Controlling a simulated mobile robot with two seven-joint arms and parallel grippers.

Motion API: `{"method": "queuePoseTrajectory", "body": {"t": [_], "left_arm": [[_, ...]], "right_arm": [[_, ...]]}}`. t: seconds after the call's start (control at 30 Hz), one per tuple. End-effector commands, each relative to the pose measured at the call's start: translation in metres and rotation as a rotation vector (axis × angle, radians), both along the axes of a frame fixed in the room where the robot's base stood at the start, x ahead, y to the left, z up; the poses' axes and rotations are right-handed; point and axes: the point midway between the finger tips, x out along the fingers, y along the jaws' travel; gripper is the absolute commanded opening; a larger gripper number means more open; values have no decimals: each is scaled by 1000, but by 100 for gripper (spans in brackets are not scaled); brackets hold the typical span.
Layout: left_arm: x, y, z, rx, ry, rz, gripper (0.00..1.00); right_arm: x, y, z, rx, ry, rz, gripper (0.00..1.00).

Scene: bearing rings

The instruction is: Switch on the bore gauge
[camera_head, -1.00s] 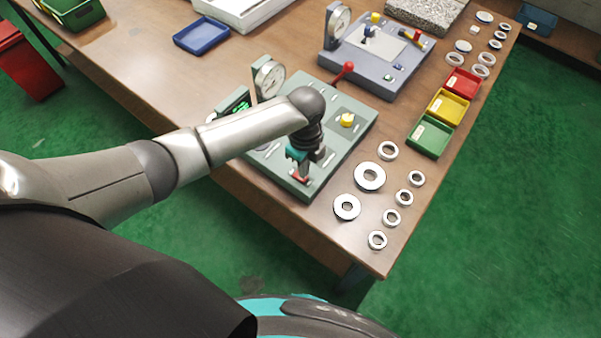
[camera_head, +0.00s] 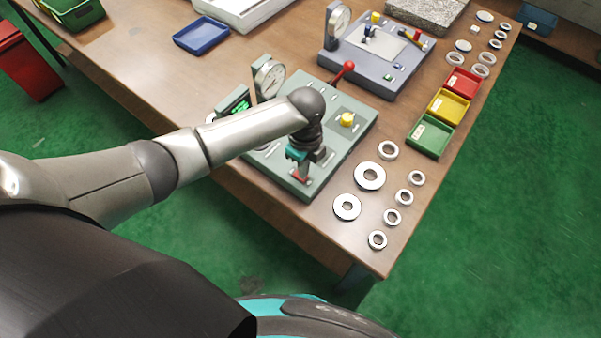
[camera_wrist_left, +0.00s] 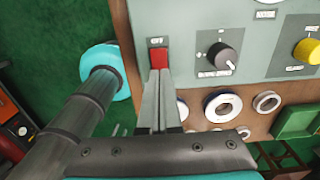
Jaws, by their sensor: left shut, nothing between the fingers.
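The bore gauge is a grey-green panel (camera_head: 345,145) at the near part of the bench, with a round dial (camera_head: 268,79) and a display showing green characters (camera_head: 240,106). Its red switch (camera_head: 301,180) is at the near edge, and it shows larger in the left wrist view (camera_wrist_left: 158,58), under a small label that seems to read OFF. My left gripper (camera_head: 302,174) is shut and empty, pointing down at the switch. In the left wrist view its fingertips (camera_wrist_left: 158,76) are at the switch's lower edge; I cannot tell whether they touch. My right gripper is out of view.
A black knob (camera_wrist_left: 226,60) and a yellow knob (camera_head: 347,120) sit on the panel, with a red-balled lever (camera_head: 344,71) at its far side. Several metal rings (camera_head: 370,177) lie to the right. Green (camera_head: 429,137), yellow and red trays stand beyond. A second gauge (camera_head: 375,60) is behind.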

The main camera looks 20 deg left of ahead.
Motion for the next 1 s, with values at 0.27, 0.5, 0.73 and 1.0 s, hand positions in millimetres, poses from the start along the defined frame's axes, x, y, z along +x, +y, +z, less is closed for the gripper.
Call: {"method": "queuePoseTrajectory", "body": {"t": [0.27, 0.5, 0.73, 1.0], "left_arm": [[0, 0, -5, 0, 1, 0, 0], [0, 0, -9, 0, 0, -1, 0], [0, 0, -12, 0, 0, -1, 0], [0, 0, -15, 0, 0, -1, 0]], "right_arm": [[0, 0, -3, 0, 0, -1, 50], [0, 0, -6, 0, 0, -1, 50], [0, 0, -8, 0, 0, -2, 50], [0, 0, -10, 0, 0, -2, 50]]}}
